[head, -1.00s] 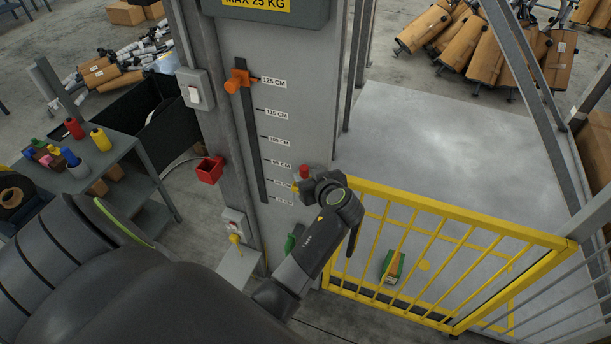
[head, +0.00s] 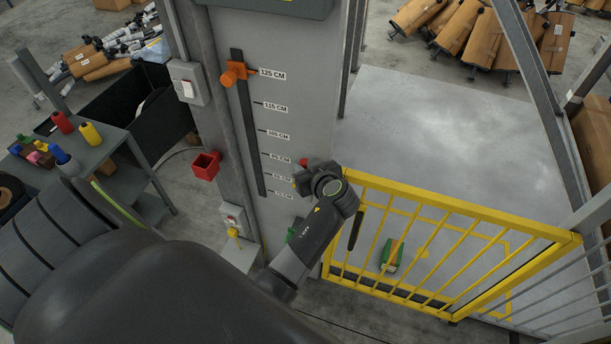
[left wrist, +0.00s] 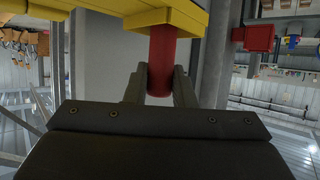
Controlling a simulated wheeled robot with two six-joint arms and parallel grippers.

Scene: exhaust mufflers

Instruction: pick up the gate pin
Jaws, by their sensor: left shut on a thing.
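The gate pin is a red cylinder (left wrist: 161,55) that stands out from a yellow block (left wrist: 166,17) in the left wrist view. The two dark fingers of my left gripper (left wrist: 159,80) sit on either side of its near end and are shut on it. In the head view, what looks like its red end (head: 306,164) shows just above my left wrist, beside the grey post. My wrist hides most of the pin and the fingers there. The yellow gate (head: 450,208) stands right of my wrist and looks closed. My right gripper is out of view.
A red open holder (head: 205,165) is fixed to the post, left of my wrist, and also shows in the left wrist view (left wrist: 259,38). An orange knob (head: 233,73) sits on the height scale. A green box (head: 391,254) lies behind the gate bars. A grey cart (head: 95,150) stands left.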

